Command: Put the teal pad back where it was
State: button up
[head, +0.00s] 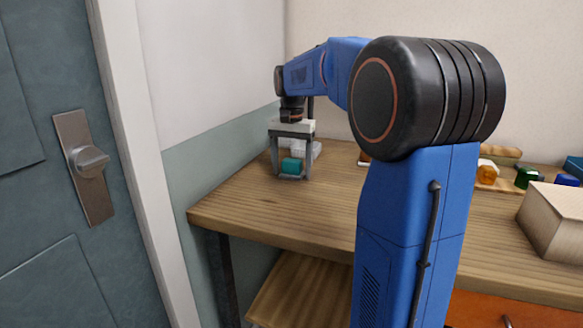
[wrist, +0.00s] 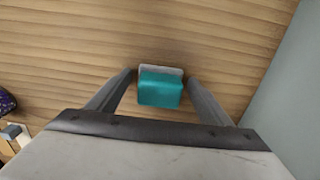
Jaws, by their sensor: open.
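The teal pad (head: 291,166) is a small block at the far left of the wooden table. In the wrist view the teal pad (wrist: 160,91) lies between my fingers, with gaps on both sides. A pale grey strip (wrist: 161,70) shows along its upper edge there. My gripper (head: 292,177) points down, open, with one finger on each side of the pad. In the wrist view my gripper (wrist: 161,78) looks open around the pad, not pressing on it. I cannot tell whether the pad rests directly on the table.
A whitish object (head: 314,149) stands just behind the gripper. The wall is close on the left. At the right are a pale wooden block (head: 553,220), an amber item (head: 487,174), a green item (head: 525,177) and a blue item (head: 567,180). The table's front left is clear.

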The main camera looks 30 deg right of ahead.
aim_at(292, 161)
notch_tip(292, 161, up, 12)
jog(key=shift+r, duration=0.15)
dwell(0.4)
jog(key=shift+s, duration=0.1)
dwell(0.4)
